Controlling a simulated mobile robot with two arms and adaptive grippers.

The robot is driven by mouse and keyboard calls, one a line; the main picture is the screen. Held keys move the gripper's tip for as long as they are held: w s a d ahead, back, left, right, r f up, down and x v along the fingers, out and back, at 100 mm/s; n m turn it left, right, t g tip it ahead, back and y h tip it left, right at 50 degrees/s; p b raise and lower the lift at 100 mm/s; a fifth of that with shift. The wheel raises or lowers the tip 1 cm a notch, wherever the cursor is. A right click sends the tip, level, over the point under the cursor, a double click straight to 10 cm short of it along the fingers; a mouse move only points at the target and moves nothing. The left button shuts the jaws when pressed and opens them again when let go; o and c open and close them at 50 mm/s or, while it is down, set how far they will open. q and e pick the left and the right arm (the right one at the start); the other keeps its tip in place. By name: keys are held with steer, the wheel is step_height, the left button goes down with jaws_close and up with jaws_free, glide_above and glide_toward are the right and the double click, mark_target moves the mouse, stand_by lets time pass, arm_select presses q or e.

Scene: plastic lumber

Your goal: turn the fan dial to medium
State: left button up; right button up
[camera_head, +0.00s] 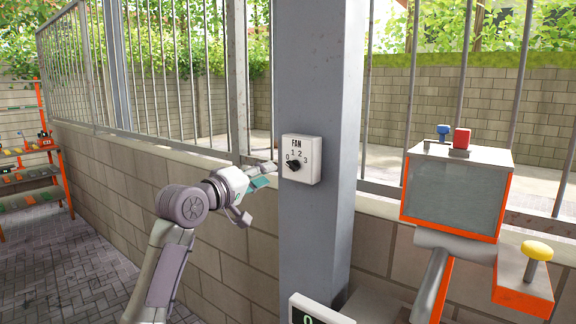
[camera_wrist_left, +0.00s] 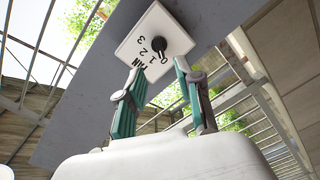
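The fan control is a white box (camera_head: 302,173) marked FAN and 0 to 3, fixed to a grey post. Its small black dial (camera_head: 294,166) appears to point toward 0. In the left wrist view, the box (camera_wrist_left: 140,28) is at the top and the dial (camera_wrist_left: 159,45) lies beyond the fingertips, roughly between them. My left gripper (camera_head: 259,191) is left of the box, its upper finger close to the box's left edge. In the wrist view, the left gripper (camera_wrist_left: 160,64) is open and empty; contact with the dial cannot be told. My right gripper is not in view.
A grey post (camera_head: 315,235) stands ahead with a brick wall and railing behind. An orange shelf (camera_head: 45,150) stands far left.

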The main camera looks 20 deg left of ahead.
mark_target(290, 166)
arm_select(q)
steer(key=p+x, duration=0.1)
steer(key=x, duration=0.7)
steer(key=shift+d, duration=0.1)
steer(key=shift+w+d+f+p, duration=0.1)
steer(key=shift+w+d+p, duration=0.2)
steer(key=shift+w, duration=0.4)
jaws_close()
